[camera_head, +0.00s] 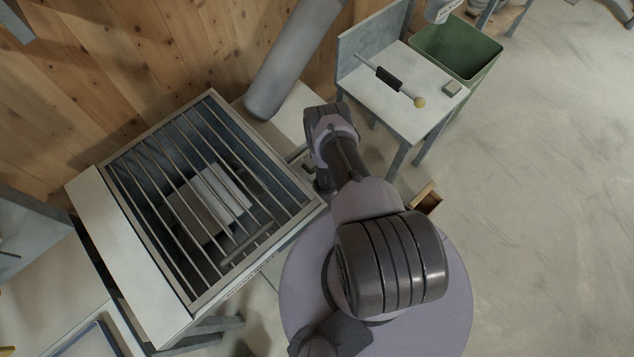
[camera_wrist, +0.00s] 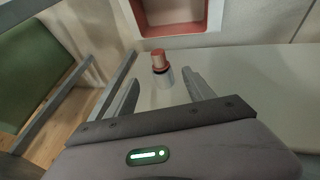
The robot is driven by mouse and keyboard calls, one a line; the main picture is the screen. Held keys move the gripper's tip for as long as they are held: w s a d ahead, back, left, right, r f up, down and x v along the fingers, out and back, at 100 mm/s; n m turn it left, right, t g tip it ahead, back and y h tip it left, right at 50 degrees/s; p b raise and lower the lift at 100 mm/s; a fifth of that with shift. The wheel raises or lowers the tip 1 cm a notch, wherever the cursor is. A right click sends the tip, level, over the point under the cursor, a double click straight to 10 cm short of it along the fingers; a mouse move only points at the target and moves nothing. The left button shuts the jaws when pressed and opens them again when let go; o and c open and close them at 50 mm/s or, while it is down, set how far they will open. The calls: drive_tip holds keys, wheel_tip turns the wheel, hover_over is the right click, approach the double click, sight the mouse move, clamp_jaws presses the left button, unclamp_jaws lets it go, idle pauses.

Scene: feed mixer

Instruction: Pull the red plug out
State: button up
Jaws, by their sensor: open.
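The red plug (camera_wrist: 160,60) shows in the wrist view as a short piece with a copper-red top and a red ring. Below the ring is a pale grey cylindrical part (camera_wrist: 163,78); I cannot tell whether this is the plug's body or its socket. My gripper (camera_wrist: 161,77) is open and empty, with one finger on either side of the plug's line. Gaps show between both fingers and the plug, and its depth relative to the fingertips is unclear. In the head view my arm hides the plug.
A red-rimmed recess (camera_wrist: 141,12) sits beyond the plug in a pale panel. In the head view, a barred mixer hopper (camera_head: 112,183) stands left of my arm. A small table (camera_head: 388,105) with a rod and a green bin (camera_head: 480,58) stand at the upper right.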

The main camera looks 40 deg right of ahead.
drive_tip(key=b+x, duration=0.5)
drive_tip(key=x, duration=0.4)
drive_tip(key=shift+d+f+b, duration=0.15)
drive_tip(key=shift+f+b, duration=0.15)
drive_tip(key=shift+f, duration=0.05)
drive_tip(key=shift+w+d+f, duration=0.1)
drive_tip(key=shift+w+f, duration=0.05)
drive_tip(key=shift+f, duration=0.1)
drive_tip(key=shift+r, duration=0.1)
clamp_jaws()
